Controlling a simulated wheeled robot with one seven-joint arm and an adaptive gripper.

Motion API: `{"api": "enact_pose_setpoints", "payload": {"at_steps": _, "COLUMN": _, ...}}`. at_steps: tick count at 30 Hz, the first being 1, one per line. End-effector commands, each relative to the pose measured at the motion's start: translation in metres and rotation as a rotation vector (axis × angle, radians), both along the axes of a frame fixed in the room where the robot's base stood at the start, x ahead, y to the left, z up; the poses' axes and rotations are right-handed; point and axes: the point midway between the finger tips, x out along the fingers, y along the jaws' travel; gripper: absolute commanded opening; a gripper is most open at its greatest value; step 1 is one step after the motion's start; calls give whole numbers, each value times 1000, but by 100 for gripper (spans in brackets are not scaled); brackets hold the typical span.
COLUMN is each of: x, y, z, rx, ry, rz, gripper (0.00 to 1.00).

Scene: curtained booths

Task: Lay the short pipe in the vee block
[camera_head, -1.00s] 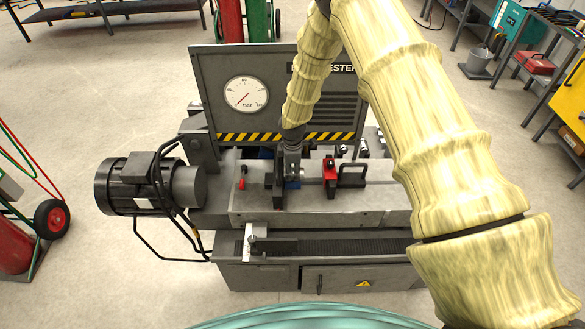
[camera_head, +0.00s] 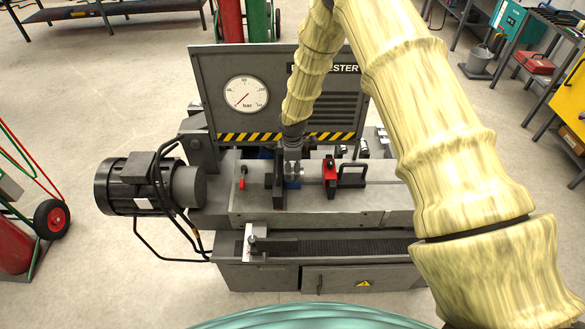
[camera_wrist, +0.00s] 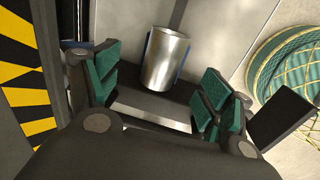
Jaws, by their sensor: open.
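The short pipe (camera_wrist: 165,60) is a shiny metal cylinder near the middle of the wrist view. Narrow blue edges of the vee block (camera_wrist: 181,62) show on both sides of it, and the pipe appears to lie in the block. My gripper (camera_wrist: 163,82) is open, with its green-padded fingers apart on either side of the pipe's near end and a visible gap to each. In the head view my gripper (camera_head: 292,158) is over the bench of the tester, just above the blue block (camera_head: 293,184). The pipe's underside is hidden.
A dark upright plate (camera_head: 278,186) stands just left of the block. A red clamp (camera_head: 330,172) and a black handle (camera_head: 351,174) stand to its right. The gauge panel (camera_head: 215,100) rises behind. The bench front (camera_head: 300,205) is clear.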

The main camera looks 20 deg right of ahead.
Motion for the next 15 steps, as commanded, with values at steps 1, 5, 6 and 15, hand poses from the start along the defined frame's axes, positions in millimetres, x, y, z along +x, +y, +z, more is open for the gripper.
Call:
{"api": "enact_pose_setpoints", "payload": {"at_steps": 1, "x": 0, "y": 0, "z": 9, "rx": 0, "ry": -2, "rz": 0, "gripper": 80}}
{"api": "enact_pose_setpoints", "payload": {"at_steps": 5, "x": -3, "y": 1, "z": 29, "rx": 1, "ry": -1, "rz": 0, "gripper": 80}}
{"api": "enact_pose_setpoints", "payload": {"at_steps": 6, "x": -4, "y": 1, "z": 36, "rx": 1, "ry": -1, "rz": -1, "gripper": 80}}
{"api": "enact_pose_setpoints", "payload": {"at_steps": 15, "x": -9, "y": 3, "z": 81, "rx": 1, "ry": -1, "rz": 0, "gripper": 80}}
